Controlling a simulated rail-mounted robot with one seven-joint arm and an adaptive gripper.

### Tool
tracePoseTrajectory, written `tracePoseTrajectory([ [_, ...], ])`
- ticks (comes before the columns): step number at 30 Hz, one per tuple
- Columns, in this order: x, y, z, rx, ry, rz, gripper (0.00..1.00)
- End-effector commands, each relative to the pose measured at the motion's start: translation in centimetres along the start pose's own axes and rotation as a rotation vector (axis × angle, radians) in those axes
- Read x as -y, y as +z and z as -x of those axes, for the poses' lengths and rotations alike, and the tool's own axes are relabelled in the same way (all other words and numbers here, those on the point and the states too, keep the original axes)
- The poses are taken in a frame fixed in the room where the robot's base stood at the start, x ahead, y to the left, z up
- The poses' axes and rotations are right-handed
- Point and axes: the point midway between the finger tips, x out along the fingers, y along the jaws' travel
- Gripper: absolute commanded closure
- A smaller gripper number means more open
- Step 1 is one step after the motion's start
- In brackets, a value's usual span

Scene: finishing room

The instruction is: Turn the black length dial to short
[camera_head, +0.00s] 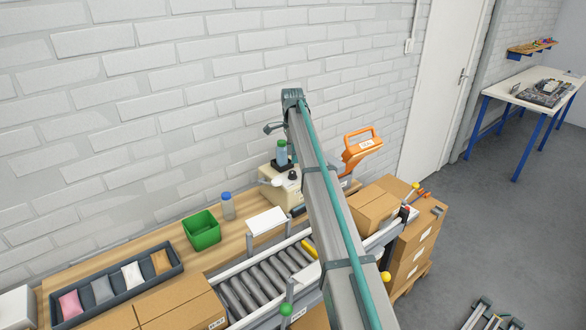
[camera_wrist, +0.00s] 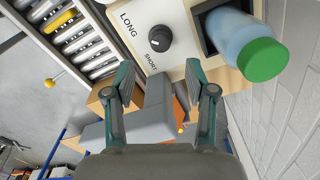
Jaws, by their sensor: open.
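The black length dial (camera_wrist: 160,38) sits on a cream panel in the wrist view, between the printed words LONG and SHORT. A small pale mark shows on its face; I cannot tell exactly where it points. In the head view the dial (camera_head: 292,175) is a small dark knob on top of the cream machine (camera_head: 283,190). My gripper (camera_wrist: 160,78) is open and empty, its two fingertips apart just below the dial in the wrist view, not around it. In the head view my gripper cannot be made out clearly around my arm.
A blue bottle with a green cap (camera_wrist: 264,60) stands in a dark holder close to the dial's right. The roller conveyor (camera_head: 262,284), an orange-handled device (camera_head: 361,147), a green bin (camera_head: 202,233) and cardboard boxes (camera_head: 374,209) surround the machine. A brick wall is behind.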

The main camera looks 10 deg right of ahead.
Motion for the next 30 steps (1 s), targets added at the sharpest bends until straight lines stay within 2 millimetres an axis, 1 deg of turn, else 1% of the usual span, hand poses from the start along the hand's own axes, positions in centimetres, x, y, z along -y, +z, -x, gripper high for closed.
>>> tracePoseTrajectory([
  [6, -0.1, 0.0, -3.6, 0.001, 0.001, 0.001, 0.44],
  [12, 0.0, 0.0, -6.2, 0.001, -0.001, 0.001, 0.44],
  [18, 0.0, 0.0, -7.4, 0.001, -0.002, 0.001, 0.44],
  [26, 0.1, 0.0, -7.5, 0.001, -0.003, 0.002, 0.44],
  [30, 0.1, 0.0, -7.5, 0.001, -0.003, 0.002, 0.68],
])
